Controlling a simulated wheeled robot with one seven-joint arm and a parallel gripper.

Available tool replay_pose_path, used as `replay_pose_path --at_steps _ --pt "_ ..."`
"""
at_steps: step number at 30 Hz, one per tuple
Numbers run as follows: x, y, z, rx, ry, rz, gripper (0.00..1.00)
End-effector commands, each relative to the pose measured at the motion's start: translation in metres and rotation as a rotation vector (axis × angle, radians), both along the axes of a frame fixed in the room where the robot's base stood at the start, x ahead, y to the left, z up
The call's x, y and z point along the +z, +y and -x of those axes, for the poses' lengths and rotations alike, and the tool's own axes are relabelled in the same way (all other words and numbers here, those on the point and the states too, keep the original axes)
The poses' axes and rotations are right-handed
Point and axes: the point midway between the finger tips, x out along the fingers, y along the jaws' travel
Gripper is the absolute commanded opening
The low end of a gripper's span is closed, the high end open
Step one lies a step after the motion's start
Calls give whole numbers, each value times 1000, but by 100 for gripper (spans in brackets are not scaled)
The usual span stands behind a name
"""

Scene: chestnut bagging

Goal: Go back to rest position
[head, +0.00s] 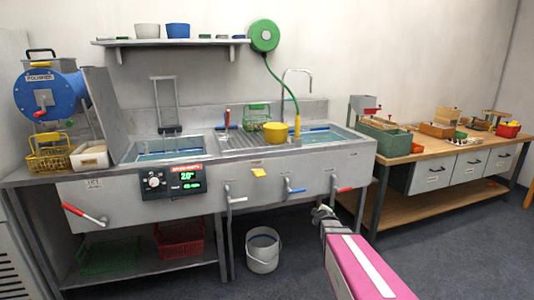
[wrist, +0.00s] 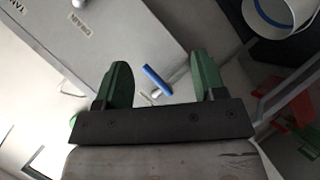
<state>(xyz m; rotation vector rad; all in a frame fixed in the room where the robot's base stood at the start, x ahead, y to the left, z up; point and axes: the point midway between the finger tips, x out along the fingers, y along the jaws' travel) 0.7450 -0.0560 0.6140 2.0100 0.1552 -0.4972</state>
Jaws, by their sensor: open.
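My gripper (wrist: 162,85) shows in the wrist view with its two green fingers apart and nothing between them. A blue-handled lever on the sink unit's front (wrist: 158,76) is seen through the gap, beyond the fingers. In the head view my pink arm comes up from the bottom edge. Its dark wrist end (head: 322,213) is in front of the steel sink unit (head: 260,205), below the lever handles. The fingers themselves are too small to make out there.
A white bucket (head: 262,250) stands on the floor under the sink unit. Levers with red (head: 343,189) and blue (head: 296,190) handles stick out from the front. A wooden workbench (head: 440,152) with drawers stands at the right. Floor in front of the workbench (head: 450,255) is clear.

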Motion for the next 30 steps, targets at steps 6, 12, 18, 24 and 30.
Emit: replay_pose_path --at_steps 6,12,18,24,30 --pt "-26 0 84 -318 308 -289 64" --pt "-43 20 171 -598 612 -518 64" --pt "-43 45 241 -805 860 -652 64" --pt "-40 56 268 -885 965 -692 64" --pt "-41 57 268 -889 972 -693 64"
